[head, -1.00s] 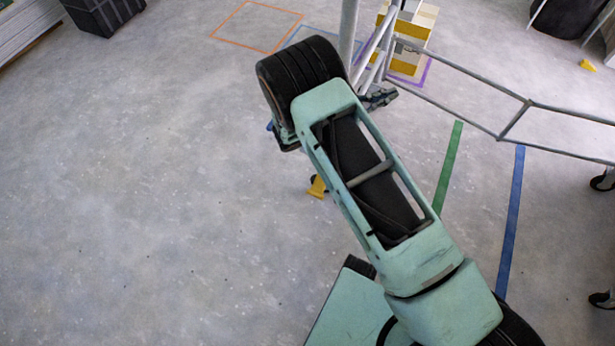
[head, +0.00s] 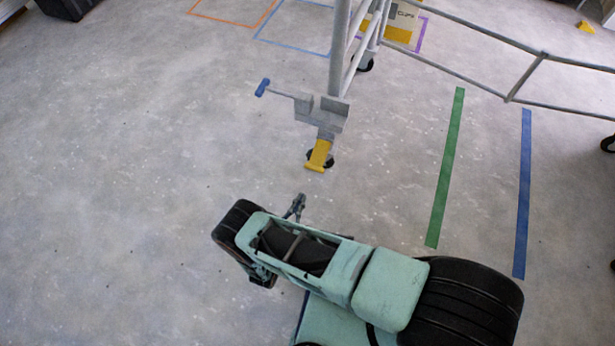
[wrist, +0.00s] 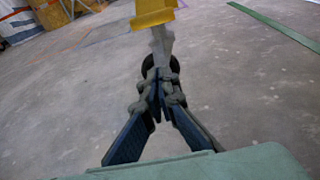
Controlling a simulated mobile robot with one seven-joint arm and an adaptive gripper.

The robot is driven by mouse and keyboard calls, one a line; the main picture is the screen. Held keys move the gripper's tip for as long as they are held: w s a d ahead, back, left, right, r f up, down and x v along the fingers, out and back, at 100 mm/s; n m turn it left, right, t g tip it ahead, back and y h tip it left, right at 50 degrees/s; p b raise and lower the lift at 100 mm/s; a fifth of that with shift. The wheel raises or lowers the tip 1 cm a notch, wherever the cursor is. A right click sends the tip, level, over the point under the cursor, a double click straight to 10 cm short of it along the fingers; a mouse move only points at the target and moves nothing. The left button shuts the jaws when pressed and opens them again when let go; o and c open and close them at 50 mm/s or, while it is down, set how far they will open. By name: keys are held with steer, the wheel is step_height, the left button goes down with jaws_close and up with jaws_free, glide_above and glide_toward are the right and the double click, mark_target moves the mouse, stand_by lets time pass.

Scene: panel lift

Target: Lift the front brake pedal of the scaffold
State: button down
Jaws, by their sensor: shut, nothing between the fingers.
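The yellow front brake pedal (head: 319,156) sits at a caster at the foot of the scaffold's near post (head: 338,60) in the head view. A grey bracket above it carries a lever with a blue handle (head: 262,88). My gripper (head: 299,198) is shut and empty, low over the floor, nearer to me than the pedal and apart from it in the head view. In the wrist view the pedal (wrist: 153,14) shows at the top, beyond the closed fingertips (wrist: 157,85). The black wheel is partly hidden behind the fingers there.
Scaffold rails (head: 500,45) run off to the right. Another caster (head: 365,65) stands farther back. A green floor stripe (head: 446,165) and a blue floor stripe (head: 523,190) lie on the right. The floor to the left is clear.

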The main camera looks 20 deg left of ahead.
mark_target(319, 155)
steer(key=a+b+x, duration=0.1)
steer(key=b+x, duration=0.2)
steer(key=x, duration=0.6)
steer(key=shift+w+d+r, duration=0.1)
steer(key=shift+d+r, duration=0.1)
steer(key=shift+r, duration=0.45)
steer(key=shift+w+d+r, duration=0.1)
steer(key=shift+d+r, duration=0.1)
steer(key=shift+r, duration=0.45)
steer(key=shift+w+d+r, duration=0.1)
steer(key=shift+d+r, duration=0.1)
steer(key=shift+r, duration=0.45)
steer(key=shift+r+p, duration=0.1)
steer(key=shift+p, duration=0.2)
